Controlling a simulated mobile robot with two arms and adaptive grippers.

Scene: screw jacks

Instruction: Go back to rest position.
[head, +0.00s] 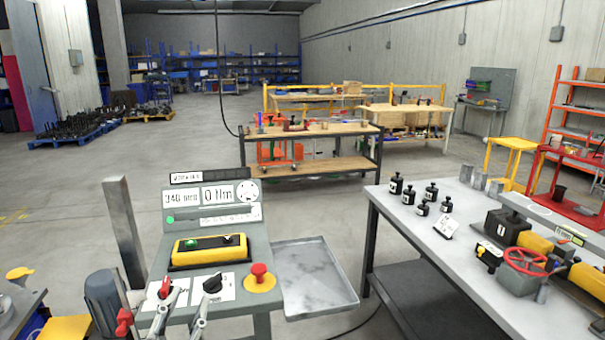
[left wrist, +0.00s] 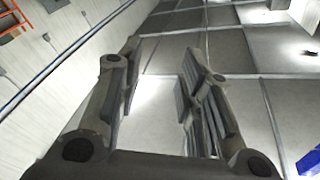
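My left gripper (head: 184,292) is low in the head view, in front of the lower part of a grey control console (head: 262,240). In the left wrist view, its two dark fingers (left wrist: 155,75) stand apart with nothing between them, so it is open and empty. Beyond the fingers that view shows a pale wall and large grey panels, with no object close to the fingertips. I cannot tell whether the gripper touches the console. My right gripper is in neither view.
The console carries a yellow button box (head: 209,250), a red mushroom button (head: 259,272) and a black knob (head: 212,284). A metal tray (head: 315,290) adjoins it. A workbench (head: 395,215) at right holds several black parts and a red handwheel (head: 525,262). Open floor lies behind.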

